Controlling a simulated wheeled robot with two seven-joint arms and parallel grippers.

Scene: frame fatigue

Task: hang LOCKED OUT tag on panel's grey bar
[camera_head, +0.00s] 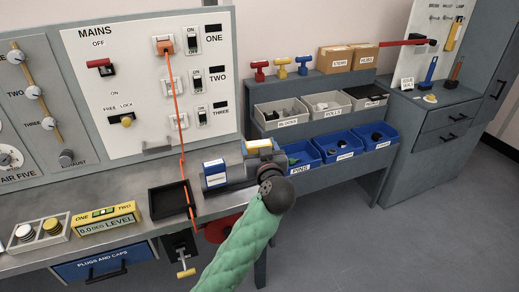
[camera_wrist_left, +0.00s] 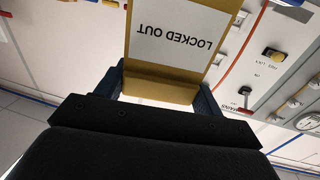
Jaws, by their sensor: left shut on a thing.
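The LOCKED OUT tag is a yellow piece with a white label; its lettering reads upside down in the left wrist view (camera_wrist_left: 180,35). My left gripper (camera_wrist_left: 160,85) is shut on the tag's yellow base, with a blue finger on each side. In the head view, my left gripper (camera_head: 262,158) is over the bench's right end, and a yellow edge of the tag (camera_head: 258,143) shows at it. The grey bar (camera_head: 157,149) is low on the white MAINS panel (camera_head: 140,80), left of the gripper and apart from the tag. My right gripper is not in view.
An orange cord (camera_head: 176,105) hangs down the panel between bar and gripper. A black tray (camera_head: 171,199), a blue box with white label (camera_head: 214,173) and a yellow level (camera_head: 104,217) are on the bench. Bins (camera_head: 281,117) stand to the right.

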